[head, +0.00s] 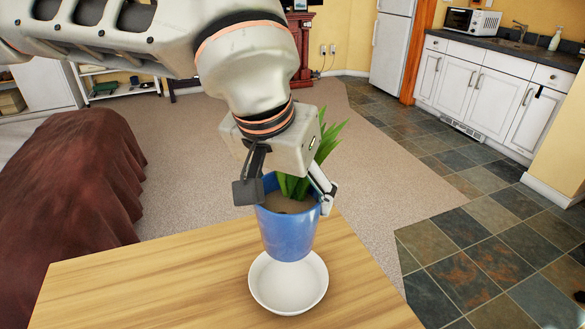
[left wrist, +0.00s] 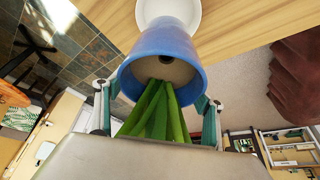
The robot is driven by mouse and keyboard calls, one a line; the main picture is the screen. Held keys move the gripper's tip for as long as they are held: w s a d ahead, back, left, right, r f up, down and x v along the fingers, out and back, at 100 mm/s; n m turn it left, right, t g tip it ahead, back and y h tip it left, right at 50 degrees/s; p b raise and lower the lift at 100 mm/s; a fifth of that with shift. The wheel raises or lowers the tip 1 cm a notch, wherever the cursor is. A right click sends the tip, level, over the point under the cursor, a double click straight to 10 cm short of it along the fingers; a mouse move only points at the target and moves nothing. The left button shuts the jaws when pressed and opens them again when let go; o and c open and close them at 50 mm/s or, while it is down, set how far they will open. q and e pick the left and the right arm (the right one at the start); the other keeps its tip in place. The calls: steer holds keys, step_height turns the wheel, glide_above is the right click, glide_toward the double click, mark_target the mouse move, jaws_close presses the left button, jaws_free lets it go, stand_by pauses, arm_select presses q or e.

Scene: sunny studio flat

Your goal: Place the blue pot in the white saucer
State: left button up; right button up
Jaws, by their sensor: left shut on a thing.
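The blue pot (head: 288,232) holds soil and a green leafy plant (head: 326,143). My left gripper (head: 287,197) is shut on the pot near its rim, one finger on each side. The pot is upright, and its lower part overlaps the far part of the white saucer (head: 290,298) in the head view. I cannot tell whether the pot's bottom touches the saucer. The saucer lies on the wooden table. In the left wrist view the blue pot (left wrist: 155,50) sits between the fingers, with the white saucer (left wrist: 172,10) beyond it. My right gripper is not in view.
The wooden table (head: 150,285) is otherwise bare around the saucer. A bed with a brown cover (head: 75,185) stands at the left. Carpet and a slate tile floor (head: 490,250) lie beyond, with white kitchen cabinets (head: 490,95) at the back right.

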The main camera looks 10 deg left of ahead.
arm_select(q)
step_height(320, 180, down, 5)
steer(key=shift+r+b, duration=0.15)
steer(key=shift+b, duration=0.25)
steer(key=shift+f, duration=0.6)
step_height(320, 180, down, 5)
steer(key=shift+r+b, duration=0.15)
steer(key=shift+b, duration=0.45)
steer(key=shift+f, duration=0.3)
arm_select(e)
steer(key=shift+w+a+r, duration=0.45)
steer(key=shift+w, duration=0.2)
arm_select(q)
steer(key=shift+f, duration=0.2)
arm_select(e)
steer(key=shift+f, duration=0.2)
arm_select(q)
steer(key=o, duration=2.1)
steer(key=shift+f, duration=0.1)
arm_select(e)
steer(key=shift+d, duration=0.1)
